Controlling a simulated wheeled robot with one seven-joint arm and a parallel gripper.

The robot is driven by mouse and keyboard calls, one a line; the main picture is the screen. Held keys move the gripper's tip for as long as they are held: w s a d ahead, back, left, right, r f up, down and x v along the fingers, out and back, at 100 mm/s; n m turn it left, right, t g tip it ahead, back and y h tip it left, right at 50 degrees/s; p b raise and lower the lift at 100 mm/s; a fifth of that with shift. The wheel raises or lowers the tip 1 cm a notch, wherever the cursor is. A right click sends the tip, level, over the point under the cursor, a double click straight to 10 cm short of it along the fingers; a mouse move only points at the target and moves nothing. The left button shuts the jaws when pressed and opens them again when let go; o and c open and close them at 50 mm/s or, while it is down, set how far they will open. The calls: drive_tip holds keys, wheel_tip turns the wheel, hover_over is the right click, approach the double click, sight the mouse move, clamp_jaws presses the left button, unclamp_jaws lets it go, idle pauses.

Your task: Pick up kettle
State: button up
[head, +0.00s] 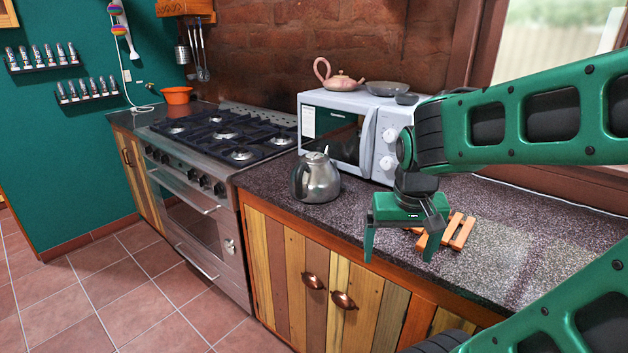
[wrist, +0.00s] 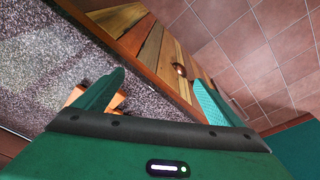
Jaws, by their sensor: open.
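The kettle (head: 316,180) is shiny metal with a dark handle on its left side. It stands upright on the dark speckled countertop (head: 270,178), in front of the microwave and right of the stove. My gripper (head: 399,257) is open and empty, pointing down at the front edge of the counter, to the right of the kettle and apart from it. In the wrist view my gripper's two green fingers (wrist: 158,95) are spread wide, with the counter edge and wooden cabinet doors between them. The kettle is not visible in the wrist view.
A white microwave (head: 383,157) stands behind the kettle, with a pink teapot (head: 341,82) and a grey bowl (head: 387,89) on top. A wooden trivet (head: 461,233) lies on the counter beside my gripper. The gas stove (head: 226,135) is left of the kettle.

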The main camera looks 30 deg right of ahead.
drive_tip(key=w+d+t, duration=0.1)
drive_tip(key=w, duration=0.2)
drive_tip(key=w+d+r+h, duration=0.1)
drive_tip(key=w, duration=0.2)
drive_tip(key=w+d+t+h, duration=0.1)
drive_tip(key=w, duration=0.3)
drive_tip(key=shift+w+r+t, duration=0.1)
drive_tip(key=shift+r+t, duration=0.2)
drive_tip(key=w+r+t+h, duration=0.2)
drive_tip(key=w+r+t, duration=0.1)
drive_tip(key=w, duration=0.7)
drive_tip(key=n+t, duration=0.2)
drive_tip(key=t, duration=0.3)
approach(315, 155)
drive_tip(key=a+f, duration=0.1)
drive_tip(key=x, duration=0.5)
drive_tip(key=shift+w+d+r, duration=0.1)
drive_tip(key=shift+w+d, duration=0.05)
drive_tip(key=shift+d+r+x, duration=0.1)
drive_tip(key=shift+d+x, duration=0.05)
drive_tip(key=shift+x, duration=0.75)
drive_tip(key=shift+d+r+x, duration=0.1)
drive_tip(key=shift+r+x, duration=0.05)
drive_tip(key=shift+x, duration=0.7)
drive_tip(key=shift+d+r+x, duration=0.1)
drive_tip(key=shift+d+x, duration=0.05)
drive_tip(key=shift+x, duration=0.75)
